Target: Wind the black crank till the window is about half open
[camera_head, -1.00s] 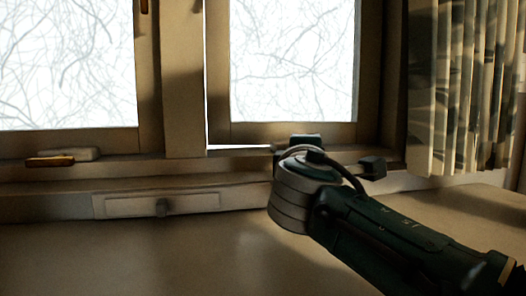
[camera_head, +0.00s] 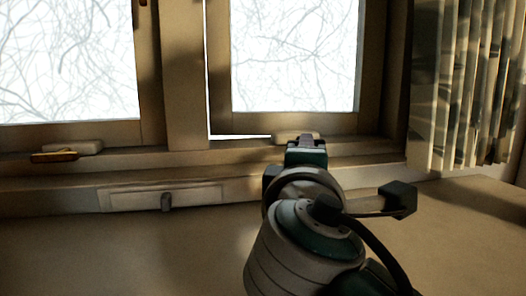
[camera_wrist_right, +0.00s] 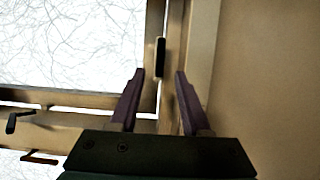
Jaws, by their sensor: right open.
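The right window sash (camera_head: 298,124) stands slightly open; a narrow bright gap shows along its left and lower edges. My right gripper (camera_head: 304,141) is at the sill under this sash, in front of a pale crank housing (camera_head: 281,138). In the wrist view my right gripper (camera_wrist_right: 160,75) is open and empty, fingers spread. The black crank (camera_wrist_right: 161,56) lies just ahead of and between the fingertips, apart from both as far as I can see. In the head view my gripper hides the crank. My left gripper is not in view.
The left sash has an orange-brown crank (camera_head: 55,156) on the sill. A drawer-like panel (camera_head: 130,197) with a dark knob lies below. In the wrist view a black handle (camera_wrist_right: 18,120) sits on the frame. A curtain (camera_head: 465,90) hangs right. The surface in front is clear.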

